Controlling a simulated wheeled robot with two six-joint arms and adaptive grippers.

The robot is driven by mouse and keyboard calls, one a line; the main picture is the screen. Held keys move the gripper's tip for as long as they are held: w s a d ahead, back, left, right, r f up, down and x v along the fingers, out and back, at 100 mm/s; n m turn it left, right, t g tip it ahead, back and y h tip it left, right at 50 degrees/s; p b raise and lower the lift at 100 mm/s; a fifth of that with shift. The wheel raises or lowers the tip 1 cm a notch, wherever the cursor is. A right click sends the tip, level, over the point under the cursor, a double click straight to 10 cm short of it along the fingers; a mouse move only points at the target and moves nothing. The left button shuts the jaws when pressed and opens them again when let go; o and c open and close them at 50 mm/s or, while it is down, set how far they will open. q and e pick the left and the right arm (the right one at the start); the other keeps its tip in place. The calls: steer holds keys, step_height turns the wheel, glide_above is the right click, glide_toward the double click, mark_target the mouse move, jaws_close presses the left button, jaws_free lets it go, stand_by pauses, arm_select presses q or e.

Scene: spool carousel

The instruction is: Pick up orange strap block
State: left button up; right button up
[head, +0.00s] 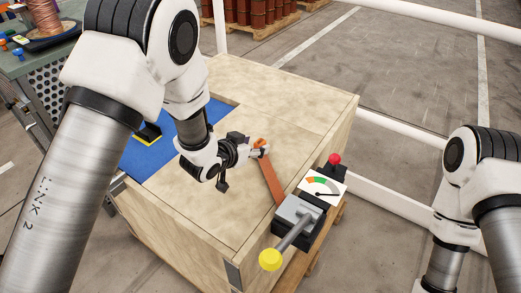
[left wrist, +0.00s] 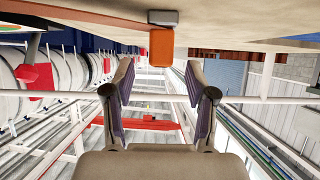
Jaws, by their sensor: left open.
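The orange strap block (head: 260,142) is at the tip of my left gripper (head: 262,151), over the wooden crate top (head: 290,95). The gripper partly hides it. In the left wrist view the block (left wrist: 161,48) shows as an orange face with a grey part above it. It lies in line with the gap between my open fingers (left wrist: 159,85), toward the top of the picture. Clear space shows between the fingers, and neither visibly touches the block. A flat orange-brown strap (head: 271,180) runs from near the block toward the lever device. My right gripper is out of view.
The lever device (head: 298,212) has a yellow knob (head: 270,259), a gauge (head: 323,187) and a red knob (head: 334,159) at the crate's right edge. A blue mat (head: 150,160) lies left of my gripper. A white rail (head: 390,200) runs behind the crate.

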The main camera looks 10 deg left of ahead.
mark_target(258, 143)
arm_select(q)
steer(key=x, duration=0.4)
steer(key=shift+w+f, duration=0.1)
jaws_close()
